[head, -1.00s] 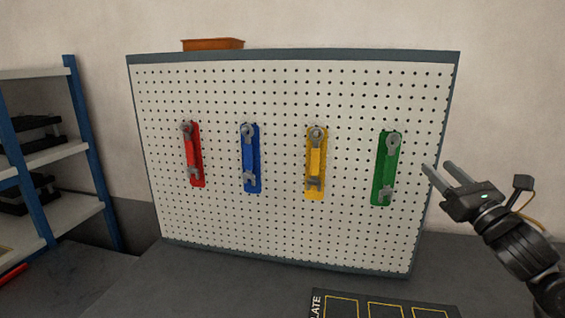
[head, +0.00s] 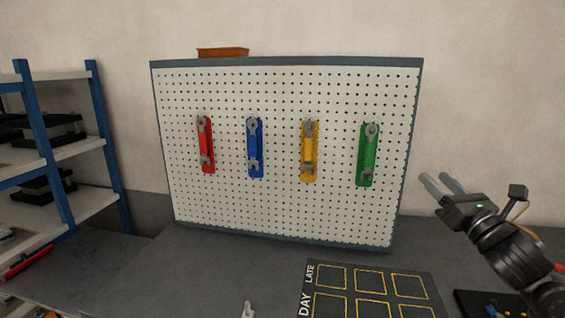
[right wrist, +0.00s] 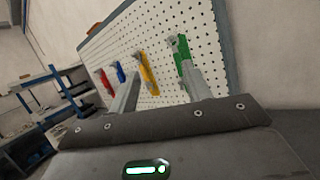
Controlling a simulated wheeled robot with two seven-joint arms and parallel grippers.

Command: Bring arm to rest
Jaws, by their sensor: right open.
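My right gripper (head: 443,185) is open and empty, raised to the right of the white pegboard (head: 280,212) in the head view. Its two fingers are apart and touch nothing. In the right wrist view the fingers of the right gripper (right wrist: 158,90) point toward the pegboard (right wrist: 190,20). Wrenches hang on the board over a red holder (head: 206,145), a blue holder (head: 255,148), a yellow holder (head: 310,152) and a green holder (head: 368,155). My left gripper is not in view.
A dark mat (head: 345,292) with yellow outlined squares and the words DAY and LATE lies on the grey table (head: 180,270). A blue and white shelf (head: 85,150) stands at the left. A wrench end (head: 247,310) shows at the bottom edge. A dark tray (head: 490,303) sits at the lower right.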

